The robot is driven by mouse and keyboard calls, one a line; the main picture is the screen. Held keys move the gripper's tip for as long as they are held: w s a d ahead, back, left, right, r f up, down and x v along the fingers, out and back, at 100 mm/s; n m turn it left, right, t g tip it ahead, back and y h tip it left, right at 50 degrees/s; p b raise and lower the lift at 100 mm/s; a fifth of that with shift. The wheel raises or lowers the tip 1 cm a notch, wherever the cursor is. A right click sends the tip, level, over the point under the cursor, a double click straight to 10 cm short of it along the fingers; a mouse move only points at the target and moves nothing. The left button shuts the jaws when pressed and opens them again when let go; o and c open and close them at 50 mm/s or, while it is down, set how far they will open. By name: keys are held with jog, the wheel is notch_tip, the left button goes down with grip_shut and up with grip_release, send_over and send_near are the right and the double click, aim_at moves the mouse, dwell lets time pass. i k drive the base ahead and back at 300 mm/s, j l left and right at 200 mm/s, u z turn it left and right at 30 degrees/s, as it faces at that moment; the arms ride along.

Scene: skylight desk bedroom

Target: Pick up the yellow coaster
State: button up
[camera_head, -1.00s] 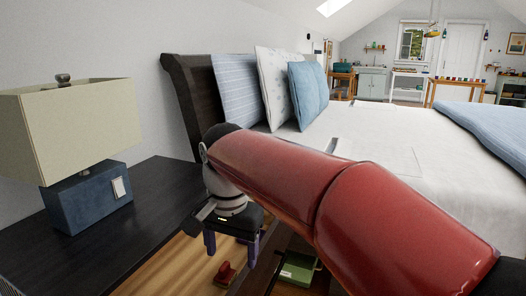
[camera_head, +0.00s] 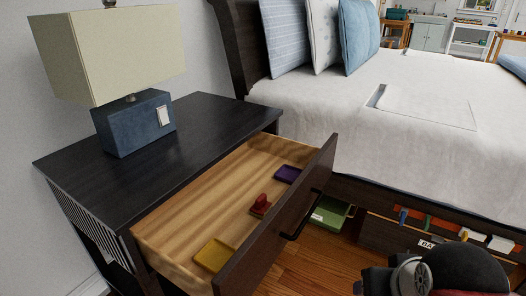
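The yellow coaster (camera_head: 215,255) lies flat in the open drawer (camera_head: 190,217) of the dark nightstand, near the drawer's front left corner. My arm shows at the lower right, in front of the drawer and apart from it. The fingers of my gripper are out of the picture or hidden, so its state does not show.
The drawer also holds a red object (camera_head: 260,204) and a purple coaster-like piece (camera_head: 287,174). A lamp (camera_head: 135,122) stands on the nightstand top (camera_head: 85,165). The bed (camera_head: 420,130) is at right.

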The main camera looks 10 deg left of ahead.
aim_at(214, 255)
jog(key=j+u, duration=0.2)
jog(key=u, duration=1)
